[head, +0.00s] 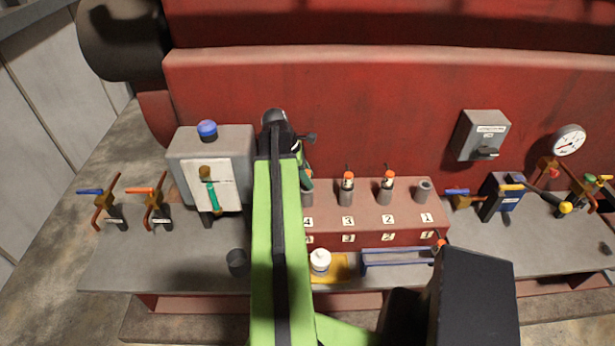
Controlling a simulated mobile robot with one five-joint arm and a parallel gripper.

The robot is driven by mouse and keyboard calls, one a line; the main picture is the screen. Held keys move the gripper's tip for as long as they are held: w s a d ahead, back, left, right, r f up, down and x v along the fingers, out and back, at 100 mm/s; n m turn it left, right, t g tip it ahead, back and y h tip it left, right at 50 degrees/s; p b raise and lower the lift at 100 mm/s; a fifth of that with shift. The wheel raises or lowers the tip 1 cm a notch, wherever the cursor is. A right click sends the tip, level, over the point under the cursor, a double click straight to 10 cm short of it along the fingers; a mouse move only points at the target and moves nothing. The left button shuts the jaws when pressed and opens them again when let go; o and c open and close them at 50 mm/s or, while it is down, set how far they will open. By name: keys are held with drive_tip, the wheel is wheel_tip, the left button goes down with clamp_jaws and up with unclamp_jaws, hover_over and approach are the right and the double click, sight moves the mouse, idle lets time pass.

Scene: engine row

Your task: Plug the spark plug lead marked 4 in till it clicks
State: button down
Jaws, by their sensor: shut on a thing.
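My gripper (306,172) is at the left end of the red engine block (365,218), right over the grey post above label 4 (308,222). It is shut on the spark plug lead, which my arm and the jaws hide almost wholly, so its mark cannot be read. The post for 4 (308,199) shows only in part below the jaws. I cannot tell whether the lead is seated on it or just above it. Leads with orange tops stand upright on post 3 (347,186) and post 2 (388,184). Post 1 (424,190) is bare.
A blue-edged tray (395,257) lies in front, with an orange-topped piece (438,244) at its right end. A white bottle (320,260) stands on a yellow pad. A grey box (213,150) and valves (157,200) stand left; a blue box (500,195) stands right.

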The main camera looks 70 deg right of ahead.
drive_tip(key=shift+f+b, duration=0.7)
drive_tip(key=shift+f, duration=0.05)
drive_tip(key=c, duration=0.8)
unclamp_jaws()
drive_tip(key=shift+r, duration=0.1)
drive_tip(key=p+v, duration=1.6)
drive_tip(key=v, duration=0.1)
drive_tip(key=shift+w+a+r, duration=0.1)
drive_tip(key=shift+w, duration=0.05)
